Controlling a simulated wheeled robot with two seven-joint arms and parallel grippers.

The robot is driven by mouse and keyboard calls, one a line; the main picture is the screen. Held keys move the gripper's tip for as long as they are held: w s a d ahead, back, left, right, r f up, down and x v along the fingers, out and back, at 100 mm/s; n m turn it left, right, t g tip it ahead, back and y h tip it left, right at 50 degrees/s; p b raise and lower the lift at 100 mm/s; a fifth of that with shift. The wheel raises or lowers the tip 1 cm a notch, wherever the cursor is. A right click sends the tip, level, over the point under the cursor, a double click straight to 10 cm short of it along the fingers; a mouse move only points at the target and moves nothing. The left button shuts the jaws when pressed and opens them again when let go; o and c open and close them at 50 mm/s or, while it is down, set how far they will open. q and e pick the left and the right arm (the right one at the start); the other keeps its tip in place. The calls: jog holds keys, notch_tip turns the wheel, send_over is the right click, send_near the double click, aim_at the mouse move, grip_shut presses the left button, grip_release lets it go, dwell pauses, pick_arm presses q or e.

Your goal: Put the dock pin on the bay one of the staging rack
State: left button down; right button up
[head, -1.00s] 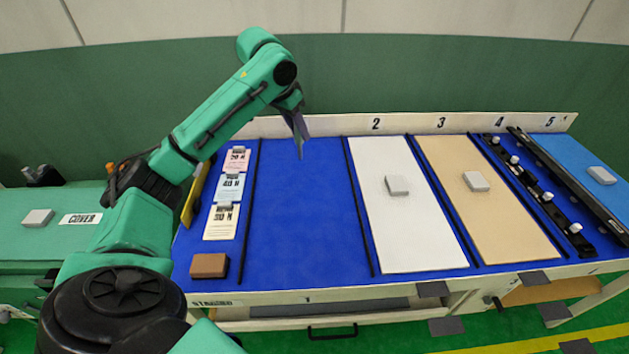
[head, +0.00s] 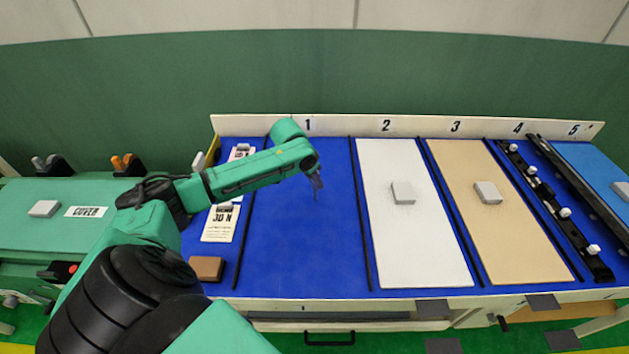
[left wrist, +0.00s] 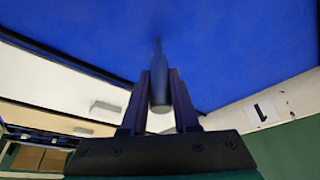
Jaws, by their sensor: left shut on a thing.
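My left gripper (head: 316,188) hangs over bay one (head: 300,240), the bare blue bay under the number 1 of the staging rack (head: 370,305). In the left wrist view its two dark fingers (left wrist: 160,82) are shut on the dock pin (left wrist: 158,92), a dark grey rounded piece with a thin tip pointing toward the blue floor. In the head view the pin is too small and dark to tell from the fingers. I cannot tell whether its tip touches the floor. My right gripper is not in view.
Black dividers (head: 361,225) edge bay one. Bay two holds a white panel (head: 415,245) with a grey block (head: 403,192); bay three has a tan panel (head: 510,230). Cards (head: 218,225) and a brown block (head: 206,268) lie left. A green bench (head: 100,190) stands further left.

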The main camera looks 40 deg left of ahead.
pick_arm(q)
jog(key=shift+s+f, duration=0.1)
jog(key=shift+f, duration=0.35)
jog(key=c, duration=0.7)
grip_release()
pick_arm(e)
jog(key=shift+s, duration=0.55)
pick_arm(q)
jog(key=v, duration=1.2)
jog(key=shift+b, duration=0.35)
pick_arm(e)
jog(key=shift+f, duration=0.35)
